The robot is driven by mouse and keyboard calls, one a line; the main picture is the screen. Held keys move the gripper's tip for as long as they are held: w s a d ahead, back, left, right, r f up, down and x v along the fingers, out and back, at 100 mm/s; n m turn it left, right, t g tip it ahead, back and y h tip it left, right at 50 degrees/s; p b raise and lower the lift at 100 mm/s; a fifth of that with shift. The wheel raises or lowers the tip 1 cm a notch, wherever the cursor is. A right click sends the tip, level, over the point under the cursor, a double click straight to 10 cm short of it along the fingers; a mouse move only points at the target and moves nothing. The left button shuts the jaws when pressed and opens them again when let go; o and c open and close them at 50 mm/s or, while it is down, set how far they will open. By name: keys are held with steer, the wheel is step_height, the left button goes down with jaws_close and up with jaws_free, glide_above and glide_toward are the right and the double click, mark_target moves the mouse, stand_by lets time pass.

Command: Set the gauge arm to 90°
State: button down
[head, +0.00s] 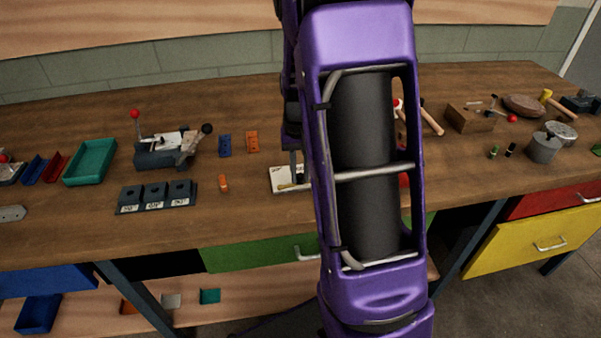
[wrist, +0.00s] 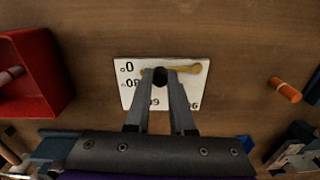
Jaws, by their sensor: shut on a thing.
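The gauge is a white plate (wrist: 125,92) with black angle marks, lying on the bench. In the wrist view its 0 mark is at the upper left, and other marks run along the left and lower edges, partly hidden. The brass gauge arm (wrist: 190,69) runs from the plate's upper right toward the left, on the 0 side. My gripper (wrist: 160,80) is shut on the dark knob at the gauge arm's left part. In the head view the plate (head: 282,175) is partly hidden behind my purple arm.
In the wrist view, a red bin (wrist: 38,75) stands left of the plate and an orange cylinder (wrist: 285,89) lies to the right. In the head view, a black block row (head: 157,195) and a lever fixture (head: 165,150) stand left of the gauge. Bench around the plate is clear.

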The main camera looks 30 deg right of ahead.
steer(key=n, duration=0.1)
steer(key=w+n, duration=0.1)
steer(key=n, duration=0.1)
steer(key=shift+w, duration=0.3)
steer(key=n, duration=0.1)
steer(key=w+n, duration=0.1)
steer(key=n, duration=0.1)
steer(key=w+n+p, duration=0.1)
steer(key=n, duration=0.1)
steer(key=shift+a+r, duration=0.1)
steer(key=shift+a, duration=0.2)
steer(key=n, duration=0.2)
steer(key=w+a+n+p, duration=0.1)
steer(key=n, duration=0.1)
steer(key=shift+w+a, duration=0.15)
steer(key=shift+w+a+n+p, duration=0.25)
steer(key=shift+a+n+p, duration=0.2)
steer(key=shift+n, duration=0.7)
steer(key=shift+w+a+n+p, duration=0.2)
steer(key=shift+a+n+p, duration=0.2)
steer(key=shift+n, duration=0.75)
steer(key=c, duration=0.8)
jaws_free()
steer(key=shift+o, duration=0.2)
step_height(320, 180, up, 17)
steer(key=p, duration=0.1)
steer(key=shift+r+p, duration=0.15)
steer(key=shift+p, duration=0.2)
